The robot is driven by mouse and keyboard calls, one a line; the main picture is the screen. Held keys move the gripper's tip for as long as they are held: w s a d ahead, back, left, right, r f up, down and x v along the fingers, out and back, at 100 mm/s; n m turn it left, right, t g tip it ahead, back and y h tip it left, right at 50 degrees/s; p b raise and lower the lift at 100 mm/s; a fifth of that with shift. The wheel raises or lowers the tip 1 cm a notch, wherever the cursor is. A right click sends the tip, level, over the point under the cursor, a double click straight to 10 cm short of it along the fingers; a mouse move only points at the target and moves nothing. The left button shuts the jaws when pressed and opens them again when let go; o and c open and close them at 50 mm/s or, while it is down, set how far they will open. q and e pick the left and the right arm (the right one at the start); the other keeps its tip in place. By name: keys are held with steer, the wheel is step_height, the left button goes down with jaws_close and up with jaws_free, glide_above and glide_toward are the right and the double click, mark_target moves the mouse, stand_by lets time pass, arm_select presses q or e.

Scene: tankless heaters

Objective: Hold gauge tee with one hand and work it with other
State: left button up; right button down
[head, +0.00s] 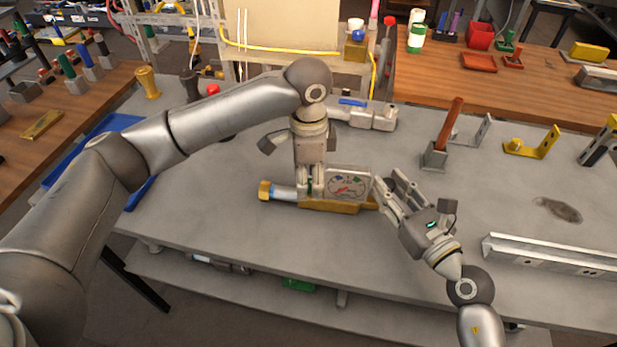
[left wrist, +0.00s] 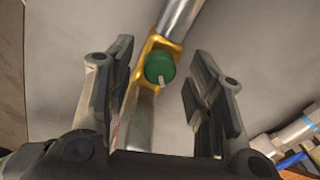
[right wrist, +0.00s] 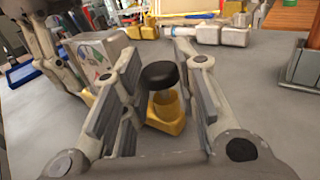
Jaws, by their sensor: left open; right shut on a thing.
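The gauge tee (head: 330,207) lies on the grey bench, with a yellow body, a square gauge face and a brass left end (head: 264,190). My left gripper (head: 310,188) points down over it, left of the gauge face. In the left wrist view a green knob (left wrist: 160,66) on the tee sits between the open left fingers, with room on both sides. My right gripper (head: 379,191) is shut on the tee's right end. In the right wrist view that yellow end (right wrist: 166,112) with a black cap (right wrist: 158,75) shows between the fingers; the exact contact is unclear.
Behind the tee lies a pale fitting (head: 375,117). A block with a red-brown handle (head: 450,128) stands to the right. A metal rail (head: 550,258) lies at the right front edge. The bench front, left of centre, is clear.

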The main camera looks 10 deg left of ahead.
arm_select(q)
steer(key=shift+f, duration=0.25)
steer(key=c, duration=1.1)
steer(key=shift+o, duration=0.2)
steer(key=shift+m, duration=3.1)
steer(key=shift+r, duration=0.1)
